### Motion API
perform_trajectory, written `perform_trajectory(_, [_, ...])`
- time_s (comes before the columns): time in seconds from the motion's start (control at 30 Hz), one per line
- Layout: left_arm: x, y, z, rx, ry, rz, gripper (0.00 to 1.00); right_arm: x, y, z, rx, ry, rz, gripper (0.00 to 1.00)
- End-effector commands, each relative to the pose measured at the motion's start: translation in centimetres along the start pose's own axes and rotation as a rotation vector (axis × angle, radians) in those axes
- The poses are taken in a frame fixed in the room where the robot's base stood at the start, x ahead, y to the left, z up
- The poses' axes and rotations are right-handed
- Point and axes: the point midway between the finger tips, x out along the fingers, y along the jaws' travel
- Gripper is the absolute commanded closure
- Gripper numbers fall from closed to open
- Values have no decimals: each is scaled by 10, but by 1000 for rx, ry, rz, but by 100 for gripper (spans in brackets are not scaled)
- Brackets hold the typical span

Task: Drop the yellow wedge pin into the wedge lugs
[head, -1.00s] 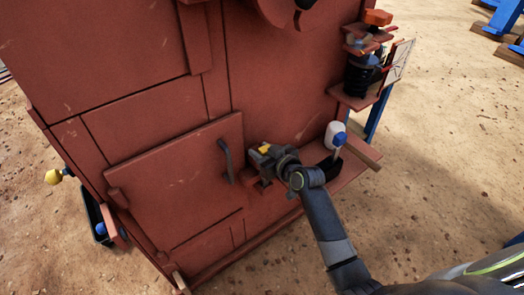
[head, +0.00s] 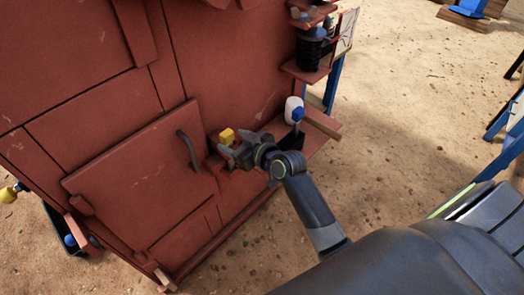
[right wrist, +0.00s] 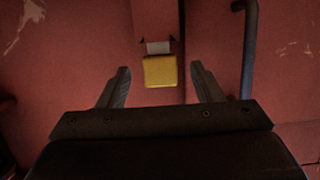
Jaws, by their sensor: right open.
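The yellow wedge pin (head: 227,136) is at the red crusher wall, right of the door handle. In the right wrist view its yellow head (right wrist: 160,72) has a short grey shank that meets a red bracket, seemingly the wedge lugs (right wrist: 154,20). How deep the shank sits is hidden. My right gripper (head: 233,149) is close by, just below and right of the pin in the head view. In the right wrist view its two fingers stand apart, one on each side of the yellow head, with gaps on both sides. My left gripper is out of view.
A dark door handle (head: 188,151) is close left of my right gripper. A white bottle with a blue part (head: 294,110) stands on the red ledge to the right. A black spring (head: 311,46) is above it. Sandy ground is open at the right.

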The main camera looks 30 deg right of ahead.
Motion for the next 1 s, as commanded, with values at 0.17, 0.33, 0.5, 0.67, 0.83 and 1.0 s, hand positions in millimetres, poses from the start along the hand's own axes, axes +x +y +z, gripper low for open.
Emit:
perform_trajectory(0.17, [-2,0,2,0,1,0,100,-41,0,0,-2,-1,1,40])
perform_trajectory(0.33, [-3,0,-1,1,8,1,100,-78,0,0,-3,-1,1,40])
perform_trajectory(0.5, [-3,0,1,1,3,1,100,-104,0,0,-2,0,1,40])
perform_trajectory(0.67, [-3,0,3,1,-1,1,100,-117,0,-1,-1,2,0,40])
perform_trajectory(0.83, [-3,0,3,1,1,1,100,-119,0,-1,1,3,-1,40])
perform_trajectory(1.0, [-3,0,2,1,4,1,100,-119,0,-1,0,2,-1,40])
